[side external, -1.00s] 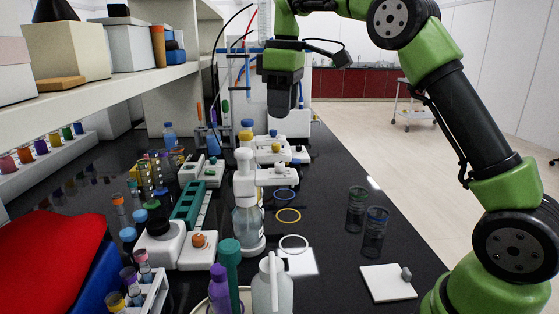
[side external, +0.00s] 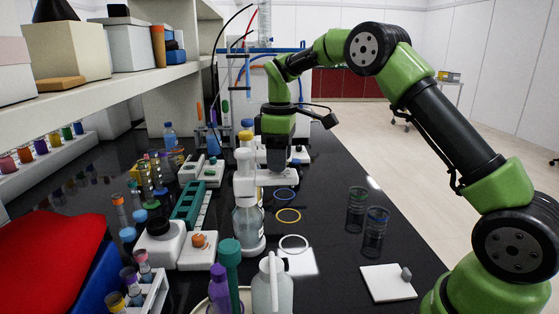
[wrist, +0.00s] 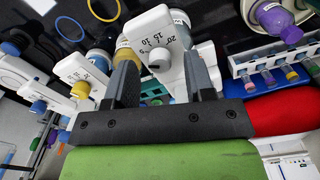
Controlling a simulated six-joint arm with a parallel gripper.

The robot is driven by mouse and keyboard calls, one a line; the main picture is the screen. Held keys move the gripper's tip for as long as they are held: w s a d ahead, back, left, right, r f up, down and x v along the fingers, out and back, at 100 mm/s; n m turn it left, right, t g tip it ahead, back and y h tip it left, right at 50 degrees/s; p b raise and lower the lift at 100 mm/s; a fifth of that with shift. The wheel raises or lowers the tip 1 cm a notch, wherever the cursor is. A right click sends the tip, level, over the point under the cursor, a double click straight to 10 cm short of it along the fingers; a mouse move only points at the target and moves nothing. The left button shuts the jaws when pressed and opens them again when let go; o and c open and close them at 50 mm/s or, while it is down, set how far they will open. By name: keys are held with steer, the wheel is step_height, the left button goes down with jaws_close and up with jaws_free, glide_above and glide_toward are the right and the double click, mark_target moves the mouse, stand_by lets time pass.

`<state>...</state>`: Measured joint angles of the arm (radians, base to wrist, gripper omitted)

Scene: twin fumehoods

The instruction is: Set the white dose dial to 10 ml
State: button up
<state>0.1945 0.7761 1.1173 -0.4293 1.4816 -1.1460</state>
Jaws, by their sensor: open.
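The white dose dial (wrist: 158,60) is a pale round knob on the head of the nearest white bottle-top dispenser (side external: 246,187). Beside it in the wrist view are the printed numbers 5, 10, 15 and 20. I cannot clearly read where the dial points. My gripper (wrist: 160,64) is open, with one finger to each side of the dial in that view. I cannot tell whether either finger touches it.
Glass beakers (side external: 375,232) stand on the black bench at right. Racks and small devices crowd the left. Bench between the coloured rings (side external: 288,215) and beakers is clear.

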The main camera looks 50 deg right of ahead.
steer(key=shift+f, duration=0.6)
jaws_close()
steer(key=shift+m, duration=0.3)
steer(key=m, duration=0.3)
steer(key=shift+r, duration=0.1)
steer(key=shift+m, duration=2.1)
